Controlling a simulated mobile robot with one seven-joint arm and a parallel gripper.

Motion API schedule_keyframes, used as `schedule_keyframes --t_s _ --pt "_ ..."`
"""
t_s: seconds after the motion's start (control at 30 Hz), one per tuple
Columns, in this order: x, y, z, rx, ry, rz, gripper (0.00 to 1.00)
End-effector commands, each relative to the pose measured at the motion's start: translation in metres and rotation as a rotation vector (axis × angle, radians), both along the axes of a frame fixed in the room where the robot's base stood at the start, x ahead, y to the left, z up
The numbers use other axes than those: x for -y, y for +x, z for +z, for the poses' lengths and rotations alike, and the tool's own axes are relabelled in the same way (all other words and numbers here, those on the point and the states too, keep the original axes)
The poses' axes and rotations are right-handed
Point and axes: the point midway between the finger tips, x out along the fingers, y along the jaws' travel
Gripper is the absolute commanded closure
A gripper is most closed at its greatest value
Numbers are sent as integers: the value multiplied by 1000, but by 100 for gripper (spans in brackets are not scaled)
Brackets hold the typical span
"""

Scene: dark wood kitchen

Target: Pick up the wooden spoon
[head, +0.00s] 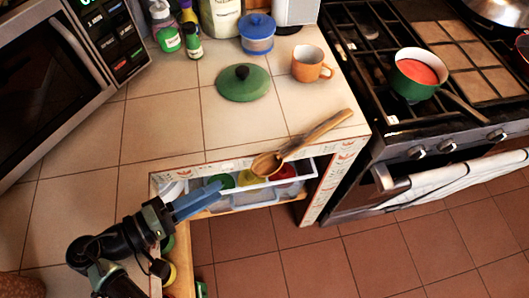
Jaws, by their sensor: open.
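The wooden spoon (317,134) lies at the front edge of the tiled counter, near its right corner. The gap between the fingers is hard to see from this angle.
A green lid (243,83) and an orange mug (311,64) stand behind the spoon. The stove with a pot (417,76) is at the right. A microwave (45,75) is at the left.

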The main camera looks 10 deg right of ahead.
Motion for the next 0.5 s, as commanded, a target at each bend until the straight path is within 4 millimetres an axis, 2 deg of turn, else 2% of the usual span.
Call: schedule_keyframes --t_s 0.17,0.5 --pt "8 3 -3 -4 3 -6 56" --pt "52 22 -13 -2 1 -6 56"
